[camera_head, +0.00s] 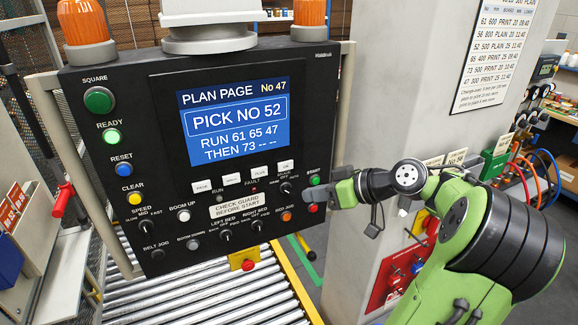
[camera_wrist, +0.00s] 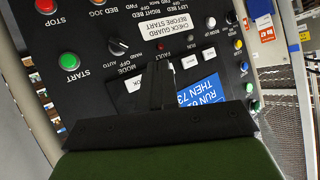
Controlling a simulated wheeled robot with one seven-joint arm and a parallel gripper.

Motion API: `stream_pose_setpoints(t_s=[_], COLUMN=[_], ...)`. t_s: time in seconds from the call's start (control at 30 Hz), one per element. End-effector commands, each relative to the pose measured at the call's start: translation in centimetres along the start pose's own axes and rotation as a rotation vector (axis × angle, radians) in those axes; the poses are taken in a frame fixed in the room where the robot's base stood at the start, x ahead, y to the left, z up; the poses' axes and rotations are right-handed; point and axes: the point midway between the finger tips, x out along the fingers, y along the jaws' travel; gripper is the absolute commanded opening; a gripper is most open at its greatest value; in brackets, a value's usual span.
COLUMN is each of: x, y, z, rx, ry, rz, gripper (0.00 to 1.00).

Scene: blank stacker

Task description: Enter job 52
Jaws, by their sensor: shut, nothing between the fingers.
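The control panel (camera_head: 135,130) carries a blue screen (camera_head: 235,120) reading PLAN PAGE No 47, PICK NO 52, RUN 61 65 47, THEN 73 -- --. A row of pale keys sits below it, with the PAGE key (camera_head: 202,187) at left and another key (camera_head: 285,166) at right. The keys' lettering is small. My gripper (camera_head: 338,198) is shut and empty at the panel's right edge, beside the green START button (camera_head: 314,180). In the wrist view the shut fingers (camera_wrist: 160,72) overlap the key row and hide part of the screen (camera_wrist: 200,93); contact cannot be told.
A mode knob (camera_head: 286,188), red button (camera_head: 312,208) and orange BED JOG button (camera_head: 286,216) lie near the keys. A job list (camera_head: 492,55) hangs on the grey cabinet at right. A roller conveyor (camera_head: 215,295) runs below the panel. Orange beacons (camera_head: 310,13) stand on top.

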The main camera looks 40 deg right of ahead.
Motion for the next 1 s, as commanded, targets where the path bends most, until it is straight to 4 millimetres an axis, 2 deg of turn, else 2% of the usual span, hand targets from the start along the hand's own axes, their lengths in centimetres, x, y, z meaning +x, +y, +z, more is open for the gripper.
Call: stream_pose_setpoints(t_s=[0.17, 0.63, 1.0], x=[0.9, 5.4, 6.2], y=[0.6, 3.9, 4.4], z=[-0.7, -4.2, -4.5], rx=[-0.003, -0.003, -0.002], ry=[0.0, 0.002, 0.001], rz=[-0.004, -0.003, 0.0], gripper=[0.0, 0.0, 0.0])
